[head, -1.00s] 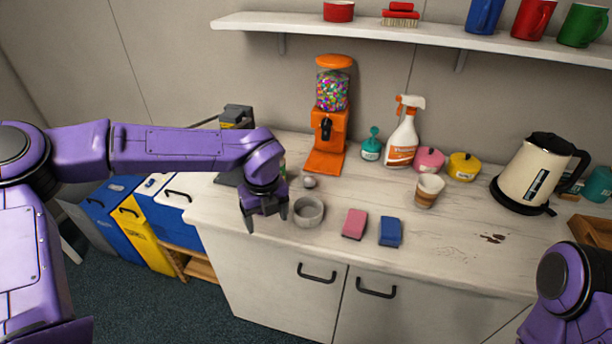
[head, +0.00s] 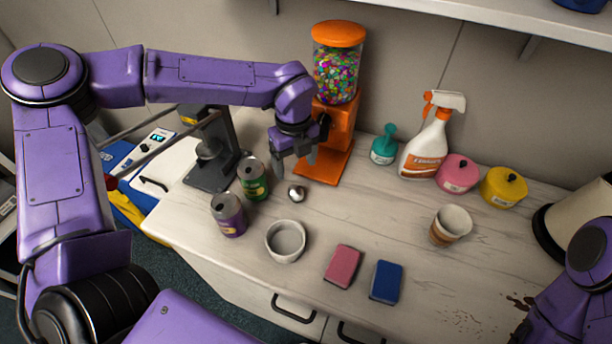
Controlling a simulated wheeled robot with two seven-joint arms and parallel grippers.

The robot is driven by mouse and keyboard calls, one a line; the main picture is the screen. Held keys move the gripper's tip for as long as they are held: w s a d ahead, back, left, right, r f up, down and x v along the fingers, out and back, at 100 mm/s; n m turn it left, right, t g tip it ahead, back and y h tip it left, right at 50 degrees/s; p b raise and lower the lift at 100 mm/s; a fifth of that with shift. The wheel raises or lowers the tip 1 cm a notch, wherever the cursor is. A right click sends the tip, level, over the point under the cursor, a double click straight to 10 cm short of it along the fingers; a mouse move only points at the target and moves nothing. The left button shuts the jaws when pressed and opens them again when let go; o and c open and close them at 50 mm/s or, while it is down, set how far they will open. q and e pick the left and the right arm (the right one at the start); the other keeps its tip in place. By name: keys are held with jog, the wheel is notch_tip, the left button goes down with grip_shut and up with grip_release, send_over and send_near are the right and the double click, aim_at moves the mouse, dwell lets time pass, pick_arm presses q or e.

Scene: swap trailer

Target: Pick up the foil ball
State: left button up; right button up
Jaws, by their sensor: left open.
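The foil ball (head: 296,193) is a small shiny silver ball on the pale wooden counter, in front of the orange gumball machine. My left gripper (head: 295,167) is open with its fingers pointing down, above and just behind the ball in the picture. Nothing shows between its fingers, and the ball looks clear of them. Of my right arm only a purple part shows at the lower right edge; its gripper is out of view.
The gumball machine (head: 340,125) stands right behind my left gripper. A green can (head: 253,180), a purple can (head: 228,216) and a grey bowl (head: 286,240) are near the ball. Bare counter (head: 365,210) is right of the ball.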

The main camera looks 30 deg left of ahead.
aim_at(294, 187)
pick_arm(q)
jog(key=f, duration=0.1)
jog(key=s+f, duration=0.1)
jog(key=f+p, duration=0.1)
jog(key=shift+s+a+f, duration=0.15)
jog(key=shift+s+f, duration=0.15)
jog(key=shift+s, duration=0.1)
jog(key=shift+s+f, duration=0.2)
jog(key=shift+f, duration=0.1)
jog(key=f+p, duration=0.1)
jog(key=w+f, duration=0.1)
jog(key=f, duration=0.1)
jog(key=f+p, duration=0.1)
jog(key=f, duration=0.1)
jog(key=shift+w+p, duration=0.25)
jog(key=shift+p, duration=0.05)
jog(key=shift+f, duration=0.3)
jog(key=shift+s, duration=0.25)
jog(key=c, duration=1.1)
pick_arm(e)
jog(key=r, duration=0.2)
jog(key=s+r, duration=0.1)
jog(key=r, duration=0.1)
